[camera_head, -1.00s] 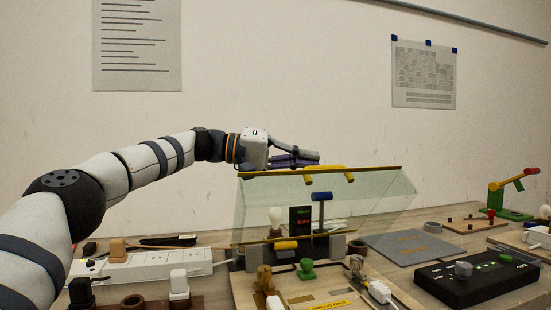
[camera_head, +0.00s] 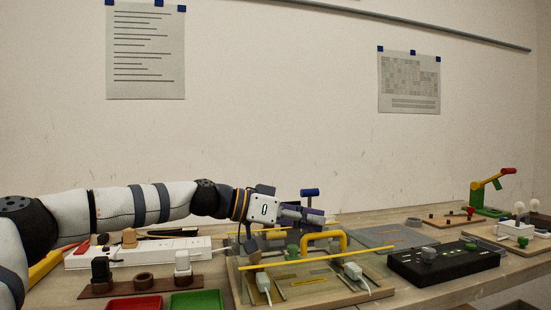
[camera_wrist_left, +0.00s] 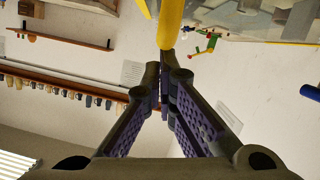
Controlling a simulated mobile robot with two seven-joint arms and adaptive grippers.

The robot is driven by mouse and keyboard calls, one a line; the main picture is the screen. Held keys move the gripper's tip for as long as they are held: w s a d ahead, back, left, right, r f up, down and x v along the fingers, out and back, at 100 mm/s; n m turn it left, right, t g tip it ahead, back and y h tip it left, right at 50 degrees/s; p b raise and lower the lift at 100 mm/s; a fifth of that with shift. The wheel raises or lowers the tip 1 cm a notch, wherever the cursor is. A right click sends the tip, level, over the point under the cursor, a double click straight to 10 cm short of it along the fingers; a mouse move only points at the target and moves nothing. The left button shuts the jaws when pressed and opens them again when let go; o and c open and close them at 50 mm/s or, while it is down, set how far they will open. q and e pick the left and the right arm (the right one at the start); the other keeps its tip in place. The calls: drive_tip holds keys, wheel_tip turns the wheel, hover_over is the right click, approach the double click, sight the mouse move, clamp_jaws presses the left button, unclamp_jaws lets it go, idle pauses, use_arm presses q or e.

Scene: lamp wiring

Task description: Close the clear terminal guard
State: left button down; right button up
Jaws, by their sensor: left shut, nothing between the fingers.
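The clear terminal guard (camera_head: 365,254) now lies low over the wooden board (camera_head: 345,298), its long yellow front edge running across the board. I cannot tell whether it rests fully down. Its yellow arched handle (camera_head: 325,238) stands up from the panel. My left gripper (camera_head: 318,217) is shut and empty, just above and behind the handle. In the left wrist view its closed fingertips (camera_wrist_left: 165,65) are close to a yellow bar (camera_wrist_left: 170,25); contact is unclear. The clear panel shows at the upper right there. My right gripper is not in view.
A white power strip (camera_head: 100,258) and red and green trays (camera_head: 195,301) lie to the left. A black control box (camera_head: 445,262) stands right of the board. A blue-topped lever (camera_head: 309,193) rises behind my gripper. A green stand with yellow arm (camera_head: 484,195) is at far right.

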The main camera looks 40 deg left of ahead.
use_arm(q)
drive_tip(key=shift+s+d+f+m, duration=0.1)
drive_tip(key=shift+d+f+m, duration=0.05)
drive_tip(key=shift+f, duration=0.3)
drive_tip(key=shift+s+d+f+m, duration=0.1)
drive_tip(key=shift+f+m, duration=0.05)
drive_tip(key=shift+f, duration=0.25)
